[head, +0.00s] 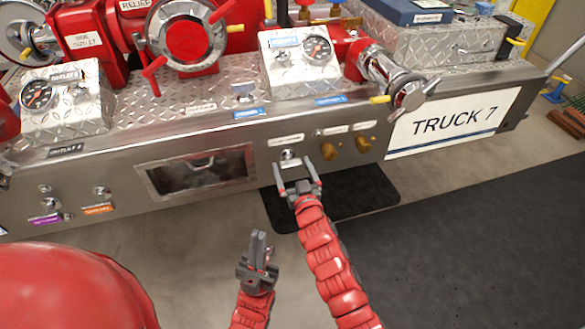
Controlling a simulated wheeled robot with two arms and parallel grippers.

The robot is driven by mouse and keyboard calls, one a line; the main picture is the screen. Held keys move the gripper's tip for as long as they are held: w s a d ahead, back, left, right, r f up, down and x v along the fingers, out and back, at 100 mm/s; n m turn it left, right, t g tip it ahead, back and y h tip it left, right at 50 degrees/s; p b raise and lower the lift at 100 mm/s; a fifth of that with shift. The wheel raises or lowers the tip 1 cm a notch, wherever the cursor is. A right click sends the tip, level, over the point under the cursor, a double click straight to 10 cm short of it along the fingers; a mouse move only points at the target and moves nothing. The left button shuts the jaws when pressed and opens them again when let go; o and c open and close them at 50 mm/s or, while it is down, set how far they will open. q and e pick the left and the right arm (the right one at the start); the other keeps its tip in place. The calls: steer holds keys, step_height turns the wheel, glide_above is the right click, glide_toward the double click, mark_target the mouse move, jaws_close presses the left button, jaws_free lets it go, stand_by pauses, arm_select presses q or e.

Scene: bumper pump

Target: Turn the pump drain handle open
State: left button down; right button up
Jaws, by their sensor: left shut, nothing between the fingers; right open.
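A small silver handle (290,157) sits on the steel front panel under a white label (286,140) too small to read for sure; I cannot confirm it is the pump drain handle. My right gripper (298,178) is open, its fingers pointing up at the panel just below this handle. Whether the fingers touch it I cannot tell. My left gripper (258,245) is shut and empty, lower down and to the left, clear of the panel.
Two brass knobs (328,151) (364,144) are just right of the handle. A recessed window (197,170) is to its left. A yellow-handled outlet valve (405,92) juts out above right. A dark mat (335,198) lies on the floor below.

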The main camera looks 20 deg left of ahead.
steer(key=c, duration=1.2)
steer(key=n, duration=0.2)
steer(key=shift+n+p, duration=0.3)
steer(key=shift+n, duration=1.1)
steer(key=o, duration=1.2)
steer(key=p+v, duration=0.2)
steer(key=v, duration=1.5)
steer(key=shift+s, duration=0.2)
steer(key=shift+d, duration=0.15)
